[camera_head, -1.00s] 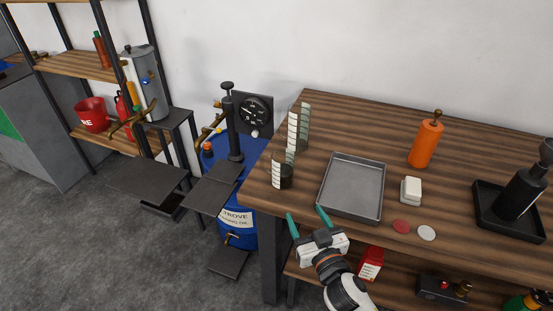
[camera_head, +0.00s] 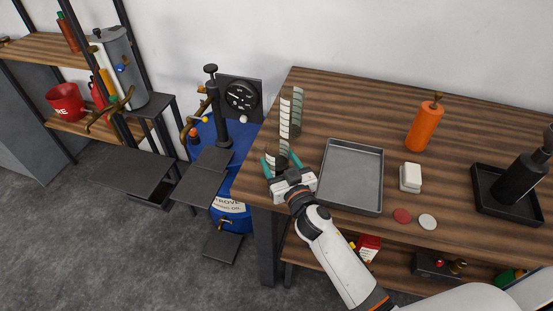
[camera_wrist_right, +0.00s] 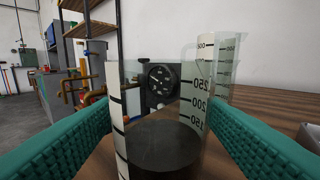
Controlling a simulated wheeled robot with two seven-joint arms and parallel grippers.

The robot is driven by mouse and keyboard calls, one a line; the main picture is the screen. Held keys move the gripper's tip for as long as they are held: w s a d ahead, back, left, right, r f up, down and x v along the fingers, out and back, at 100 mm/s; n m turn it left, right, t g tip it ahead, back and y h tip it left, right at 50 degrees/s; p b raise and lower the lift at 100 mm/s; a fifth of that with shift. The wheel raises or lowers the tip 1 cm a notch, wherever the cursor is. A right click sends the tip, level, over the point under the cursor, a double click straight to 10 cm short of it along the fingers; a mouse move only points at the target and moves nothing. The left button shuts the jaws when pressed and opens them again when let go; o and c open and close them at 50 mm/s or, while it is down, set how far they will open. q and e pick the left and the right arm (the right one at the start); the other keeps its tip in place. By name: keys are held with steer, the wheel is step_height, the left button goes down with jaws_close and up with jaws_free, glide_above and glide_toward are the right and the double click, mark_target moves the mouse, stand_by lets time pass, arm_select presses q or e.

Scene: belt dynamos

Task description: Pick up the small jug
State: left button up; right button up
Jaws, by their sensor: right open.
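The small jug (camera_head: 284,149) is a clear graduated cylinder with dark contents at its base, upright near the table's left edge. It also fills the middle of the right wrist view (camera_wrist_right: 160,145). My right gripper (camera_head: 280,162) is open, its green fingers on either side of the small jug. In the wrist view, the fingers (camera_wrist_right: 156,118) flank it at left and right; I cannot tell whether they touch it. Its lower part is hidden by the gripper in the head view. A taller graduated jug (camera_head: 296,108) stands just behind it. My left gripper is not in view.
A grey metal tray (camera_head: 352,207) lies just right of the gripper. An orange bottle (camera_head: 424,128), a white block (camera_head: 410,178) and a black bottle (camera_head: 520,180) stand further right. A blue drum (camera_head: 240,185) with a black press and gauge (camera_head: 240,95) stands left of the table.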

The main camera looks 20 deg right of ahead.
steer(key=w, duration=0.3)
steer(key=shift+w+a, duration=0.1)
steer(key=shift+w, duration=0.3)
steer(key=c, duration=0.8)
